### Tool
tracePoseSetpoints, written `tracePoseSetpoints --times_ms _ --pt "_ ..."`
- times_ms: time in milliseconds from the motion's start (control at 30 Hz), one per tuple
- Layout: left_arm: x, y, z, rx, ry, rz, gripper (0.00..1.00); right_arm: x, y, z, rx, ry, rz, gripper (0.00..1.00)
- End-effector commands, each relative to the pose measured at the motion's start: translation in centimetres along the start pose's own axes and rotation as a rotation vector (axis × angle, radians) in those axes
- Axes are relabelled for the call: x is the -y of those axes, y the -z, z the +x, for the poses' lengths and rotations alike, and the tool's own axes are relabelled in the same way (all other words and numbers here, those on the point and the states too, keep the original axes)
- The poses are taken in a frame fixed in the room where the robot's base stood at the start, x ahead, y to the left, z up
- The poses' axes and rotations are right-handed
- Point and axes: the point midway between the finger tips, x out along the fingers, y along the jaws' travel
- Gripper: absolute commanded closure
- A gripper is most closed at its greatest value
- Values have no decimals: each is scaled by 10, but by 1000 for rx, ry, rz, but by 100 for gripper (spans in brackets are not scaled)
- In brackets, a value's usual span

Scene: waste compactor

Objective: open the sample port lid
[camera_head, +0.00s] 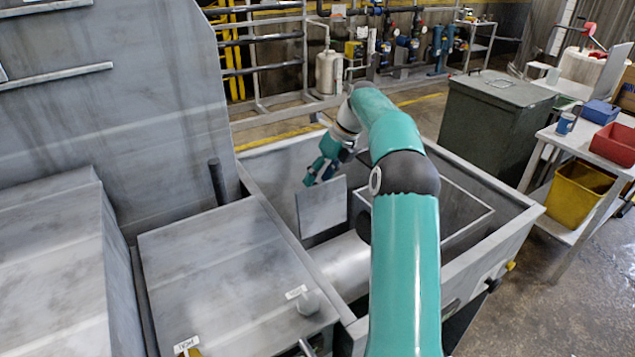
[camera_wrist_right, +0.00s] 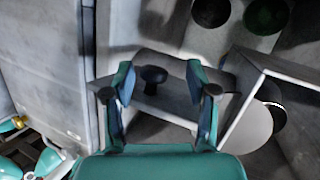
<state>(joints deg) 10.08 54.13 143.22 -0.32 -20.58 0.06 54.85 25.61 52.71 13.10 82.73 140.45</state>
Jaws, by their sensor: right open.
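A flat grey plate (camera_head: 322,207), which looks like the sample port lid, stands steeply tilted inside the metal trough. My right gripper (camera_head: 318,173) is beside its upper edge, reaching down from above. In the right wrist view a grey plate (camera_wrist_right: 150,102) with a black knob (camera_wrist_right: 153,74) lies beyond my open fingers (camera_wrist_right: 163,82). The knob shows between the fingertips, and I see no grip on it. Whether the fingers touch the plate cannot be told. My right arm hides part of the trough. My left gripper is not in view.
The trough's rim (camera_head: 497,253) surrounds the work area, with a pale cylinder (camera_head: 343,264) inside. A large grey housing (camera_head: 120,110) and a metal box (camera_head: 232,280) stand at left. A dark green bin (camera_head: 495,115) and a table with trays (camera_head: 612,143) stand at right.

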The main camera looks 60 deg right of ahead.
Motion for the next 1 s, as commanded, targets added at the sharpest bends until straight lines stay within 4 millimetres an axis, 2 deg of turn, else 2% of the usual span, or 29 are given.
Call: tracePoseSetpoints --times_ms 133,367,1000 --pt "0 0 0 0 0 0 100 2 0 -27 4 5 1 43" --pt "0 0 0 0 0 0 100 2 1 -49 3 4 1 43" --pt "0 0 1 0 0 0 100 2 2 -52 2 4 1 43"
